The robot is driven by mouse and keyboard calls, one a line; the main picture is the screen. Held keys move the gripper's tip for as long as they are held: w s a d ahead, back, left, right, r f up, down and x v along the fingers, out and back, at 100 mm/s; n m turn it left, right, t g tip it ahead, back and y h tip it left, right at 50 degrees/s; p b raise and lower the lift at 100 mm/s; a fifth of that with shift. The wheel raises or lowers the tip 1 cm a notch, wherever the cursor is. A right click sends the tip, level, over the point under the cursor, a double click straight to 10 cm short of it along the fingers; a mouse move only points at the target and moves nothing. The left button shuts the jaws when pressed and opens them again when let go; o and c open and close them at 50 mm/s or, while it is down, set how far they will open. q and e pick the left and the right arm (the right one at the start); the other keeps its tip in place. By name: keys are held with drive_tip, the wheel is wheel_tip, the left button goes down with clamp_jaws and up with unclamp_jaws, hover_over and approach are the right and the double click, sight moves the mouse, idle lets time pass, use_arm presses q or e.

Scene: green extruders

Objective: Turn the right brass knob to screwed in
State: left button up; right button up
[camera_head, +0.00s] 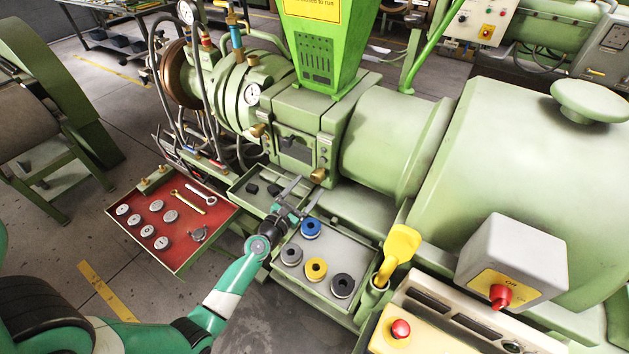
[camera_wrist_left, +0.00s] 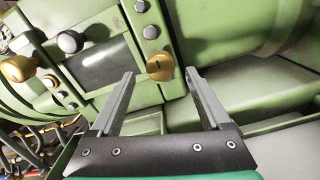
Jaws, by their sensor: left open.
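The right brass knob (camera_head: 318,175) sits low on the front of the green machine block, at its right corner. In the left wrist view this round knob (camera_wrist_left: 160,66) has a dark slot and shows between the fingertips. The left brass knob (camera_head: 258,130) is on the block's left side; it also shows at the left of the wrist view (camera_wrist_left: 17,69). My left gripper (camera_head: 307,188) is open and empty, just in front of and below the right knob. Its fingers (camera_wrist_left: 160,74) point at the knob, apparently without touching it. My right gripper is out of view.
Below the machine, a grey tray (camera_head: 330,240) holds blue, yellow and dark rings. A red tray (camera_head: 150,262) with metal discs and wrenches is at the left.

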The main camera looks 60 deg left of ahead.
sight(315, 179)
use_arm(q)
drive_tip(key=x, duration=0.4)
drive_tip(key=shift+w+b, duration=0.1)
drive_tip(key=shift+b, duration=0.2)
clamp_jaws()
